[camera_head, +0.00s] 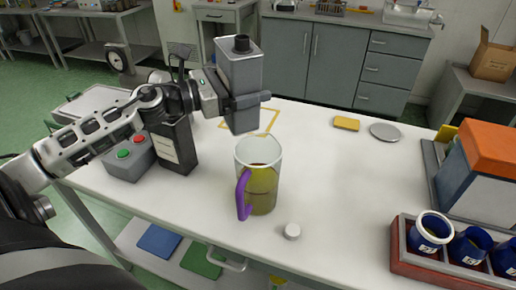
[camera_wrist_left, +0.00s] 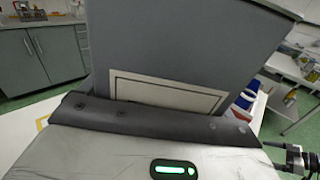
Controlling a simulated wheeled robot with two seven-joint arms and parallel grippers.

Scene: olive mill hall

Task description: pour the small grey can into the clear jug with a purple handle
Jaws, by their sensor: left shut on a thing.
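The small grey can (camera_head: 240,75) is a tall box shape with a dark spout on top. My left gripper (camera_head: 247,101) is shut on it and holds it nearly upright in the air, above and slightly behind the clear jug. The can's grey side fills the left wrist view (camera_wrist_left: 185,50), close against the gripper's dark finger (camera_wrist_left: 160,122). The clear jug (camera_head: 259,165) stands on the white table, its purple handle (camera_head: 243,195) facing the front left. Yellowish-green liquid shows inside the jug.
On the white table (camera_head: 330,190) are a round white cap (camera_head: 292,231), a yellow sponge (camera_head: 346,123), a grey disc (camera_head: 385,132) and a red crate (camera_head: 400,262) with blue cups. A dark canister (camera_head: 175,147) and a button box (camera_head: 128,160) stand left. The table right of the jug is clear.

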